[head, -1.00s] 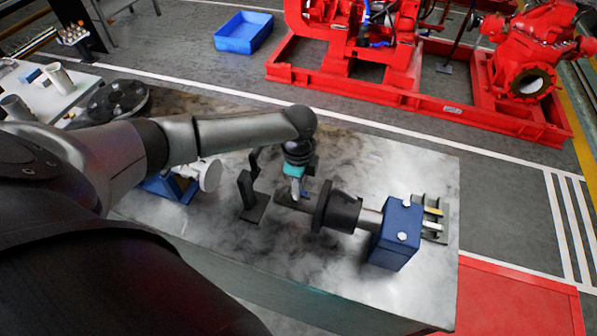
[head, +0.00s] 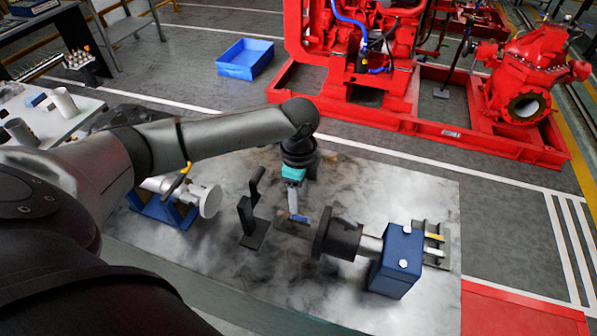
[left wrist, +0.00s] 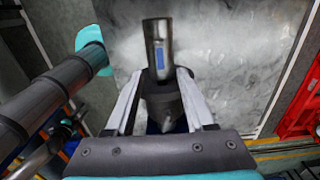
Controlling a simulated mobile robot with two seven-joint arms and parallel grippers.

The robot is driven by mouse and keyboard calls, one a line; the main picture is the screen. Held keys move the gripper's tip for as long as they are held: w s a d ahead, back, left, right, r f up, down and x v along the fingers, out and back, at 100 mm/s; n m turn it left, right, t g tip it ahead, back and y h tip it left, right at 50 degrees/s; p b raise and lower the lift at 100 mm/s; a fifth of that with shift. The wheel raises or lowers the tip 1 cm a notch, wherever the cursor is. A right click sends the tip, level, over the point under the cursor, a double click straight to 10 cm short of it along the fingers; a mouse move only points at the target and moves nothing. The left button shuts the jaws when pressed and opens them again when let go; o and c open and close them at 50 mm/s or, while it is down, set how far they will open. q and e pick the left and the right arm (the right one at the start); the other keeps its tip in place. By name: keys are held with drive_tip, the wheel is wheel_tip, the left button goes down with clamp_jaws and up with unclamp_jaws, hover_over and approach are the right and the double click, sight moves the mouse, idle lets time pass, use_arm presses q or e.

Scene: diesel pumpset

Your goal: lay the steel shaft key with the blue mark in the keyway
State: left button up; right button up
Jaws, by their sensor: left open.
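The blue mark also shows in the head view (head: 298,218), just below my left gripper (head: 294,207). The gripper's two fingers are apart, one on each side of the shaft line.
The blue block (head: 397,262) stands right of the hub, beside a small rack (head: 433,256) with a yellow-marked piece. A dark upright bracket (head: 247,218) stands close left of the gripper. A blue stand (head: 165,212) with a pale flanged part is further left.

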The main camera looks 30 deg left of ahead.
use_arm(q)
wheel_tip(320, 180, up, 8)
drive_tip(key=shift+f, duration=0.15)
idle(0.6)
